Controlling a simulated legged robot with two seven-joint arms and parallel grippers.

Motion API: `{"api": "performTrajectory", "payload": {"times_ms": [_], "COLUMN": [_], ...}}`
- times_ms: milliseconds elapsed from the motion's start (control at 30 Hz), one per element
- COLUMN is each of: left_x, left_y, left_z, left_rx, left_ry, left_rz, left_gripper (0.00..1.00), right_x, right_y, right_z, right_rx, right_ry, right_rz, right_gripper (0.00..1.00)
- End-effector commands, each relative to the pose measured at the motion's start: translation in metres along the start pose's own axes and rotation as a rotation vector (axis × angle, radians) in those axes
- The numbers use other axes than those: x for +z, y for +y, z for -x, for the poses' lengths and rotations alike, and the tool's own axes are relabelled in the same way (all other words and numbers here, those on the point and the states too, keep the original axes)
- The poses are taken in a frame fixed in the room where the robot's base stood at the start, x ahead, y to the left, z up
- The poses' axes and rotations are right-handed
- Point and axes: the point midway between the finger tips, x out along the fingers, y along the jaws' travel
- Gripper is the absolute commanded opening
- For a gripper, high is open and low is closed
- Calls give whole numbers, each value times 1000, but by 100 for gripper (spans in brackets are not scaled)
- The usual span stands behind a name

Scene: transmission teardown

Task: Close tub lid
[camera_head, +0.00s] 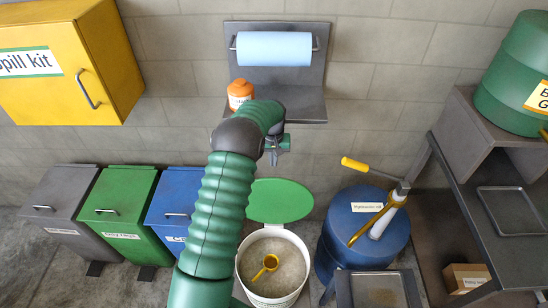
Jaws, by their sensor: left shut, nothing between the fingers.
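A white tub (243,287) stands on the floor at the lower middle, its mouth open. Its green lid (280,201) is raised at the tub's far side, leaning back. Inside lies pale granular material with a yellow scoop (265,267) on it. My left arm reaches up from the bottom edge and covers part of the tub's left side. My left gripper (276,157) is shut and empty, and shows above the lid in the picture, below the wall shelf. A gap shows between it and the lid. My right gripper is not in view.
A blue drum (340,238) with a hand pump stands right of the tub. Grey, green (118,211) and blue bins stand left. An orange-capped container (240,94) sits on the wall shelf (306,106) under a blue paper roll. A dark bench (510,235) stands right.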

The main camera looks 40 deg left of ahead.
Motion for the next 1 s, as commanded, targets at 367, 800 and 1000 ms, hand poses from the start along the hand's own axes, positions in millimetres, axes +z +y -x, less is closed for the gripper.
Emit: {"api": "performTrajectory", "payload": {"times_ms": [367,800,1000], "left_x": [20,38,36], "left_y": [0,0,1], "left_z": [-43,-41,-41], "left_rx": [1,0,1], "left_ry": [0,0,7], "left_rz": [1,0,0], "left_gripper": [0,0,0], "right_x": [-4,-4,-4], "right_y": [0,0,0], "right_z": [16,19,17], "right_rx": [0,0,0], "right_ry": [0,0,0], "right_rz": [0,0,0], "right_gripper": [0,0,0]}}
